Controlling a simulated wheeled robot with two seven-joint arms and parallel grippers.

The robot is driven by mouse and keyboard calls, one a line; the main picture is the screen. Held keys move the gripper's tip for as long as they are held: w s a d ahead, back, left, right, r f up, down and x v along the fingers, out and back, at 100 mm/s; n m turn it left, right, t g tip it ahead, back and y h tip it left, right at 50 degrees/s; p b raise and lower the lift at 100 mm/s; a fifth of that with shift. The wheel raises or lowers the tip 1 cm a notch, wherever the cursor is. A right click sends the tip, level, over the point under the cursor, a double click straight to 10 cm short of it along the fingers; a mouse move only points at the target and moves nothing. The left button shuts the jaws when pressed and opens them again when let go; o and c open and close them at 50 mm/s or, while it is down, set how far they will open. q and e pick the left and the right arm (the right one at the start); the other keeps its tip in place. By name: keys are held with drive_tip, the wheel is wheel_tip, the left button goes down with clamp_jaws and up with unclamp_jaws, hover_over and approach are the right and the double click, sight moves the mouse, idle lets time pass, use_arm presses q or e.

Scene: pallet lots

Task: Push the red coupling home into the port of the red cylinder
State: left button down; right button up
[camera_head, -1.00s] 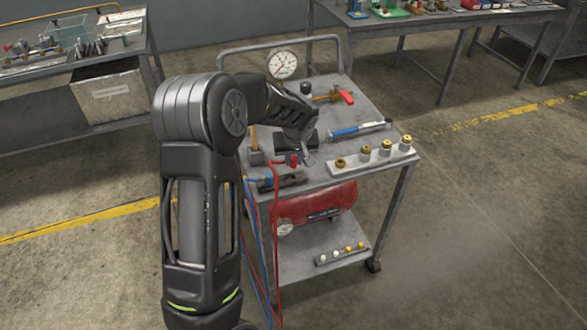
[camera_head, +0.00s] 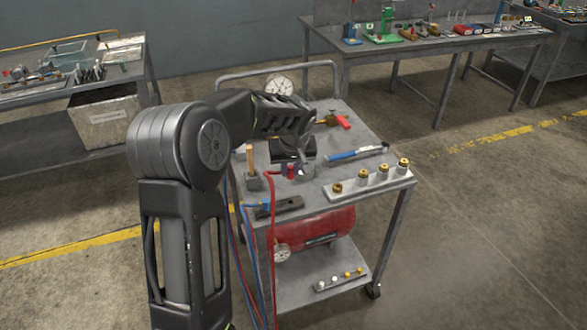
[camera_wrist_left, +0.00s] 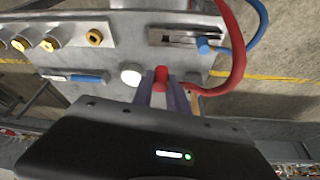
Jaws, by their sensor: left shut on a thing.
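My left gripper (camera_head: 297,170) is above the near left part of the cart top, shut on the red coupling (camera_head: 290,171). In the left wrist view the coupling (camera_wrist_left: 160,77) stands between the two fingers. A red hose (camera_head: 269,205) loops from beside the coupling down past the cart's left edge; it also shows in the wrist view (camera_wrist_left: 239,50). A red cylinder-shaped tank (camera_head: 315,229) with a gauge lies under the cart top. I cannot make out a port on it, nor whether the coupling touches anything below.
A dark block (camera_head: 281,206) with a blue coupling and hose lies at the cart's near left. A wooden-handled tool (camera_head: 250,160), a blue-handled tool (camera_head: 357,154), a row of brass fittings (camera_head: 370,181) and a red-handled valve (camera_head: 341,121) are close by. A gauge (camera_head: 279,85) stands behind.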

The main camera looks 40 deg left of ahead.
use_arm(q)
drive_tip(key=s+d+m+h, duration=0.1)
drive_tip(key=d+m, duration=0.3)
drive_tip(key=d, duration=0.7)
drive_tip(key=s+d+f+m+t+h, duration=0.1)
drive_tip(key=s+d+m+h, duration=0.1)
drive_tip(key=d, duration=1)
drive_tip(key=s+m, duration=0.1)
drive_tip(key=m, duration=0.1)
drive_tip(key=shift+d+f+m, duration=0.2)
drive_tip(key=shift+f+m, duration=0.05)
drive_tip(key=shift+m, duration=0.15)
